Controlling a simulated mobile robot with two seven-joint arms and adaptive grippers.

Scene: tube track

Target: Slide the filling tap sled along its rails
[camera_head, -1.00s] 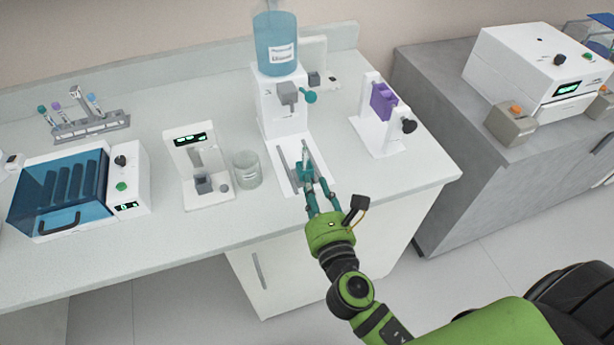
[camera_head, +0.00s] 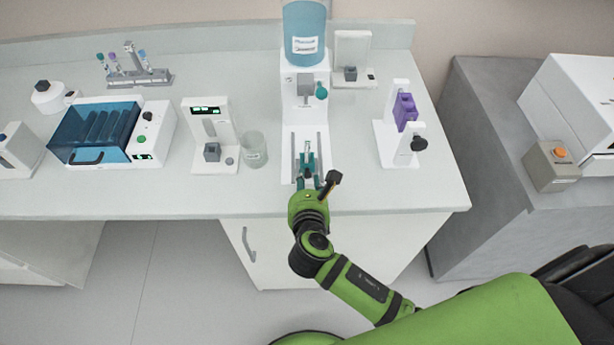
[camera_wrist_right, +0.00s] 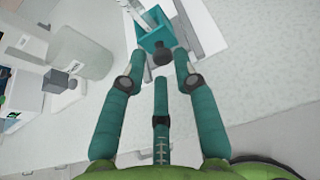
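The filling tap sled (camera_wrist_right: 157,36) is a teal block with a dark round knob on its near side, seen at the top of the right wrist view. In the head view the sled (camera_head: 307,159) sits small between the rails (camera_head: 292,143) on the white base of the filling station. A clear tube seems to stand in it. My right gripper (camera_wrist_right: 160,62) has its teal fingers spread either side of the knob, with gaps showing. In the head view the right gripper (camera_head: 306,172) is at the front end of the rails and partly covers the sled. My left gripper is not in view.
The filling tower with a blue bottle (camera_head: 304,34) and tap (camera_head: 321,91) stands behind the rails. A glass beaker (camera_head: 254,150) and a white device (camera_head: 210,138) are to the left. A stand with a purple block (camera_head: 404,112) is to the right. The counter's front edge is near.

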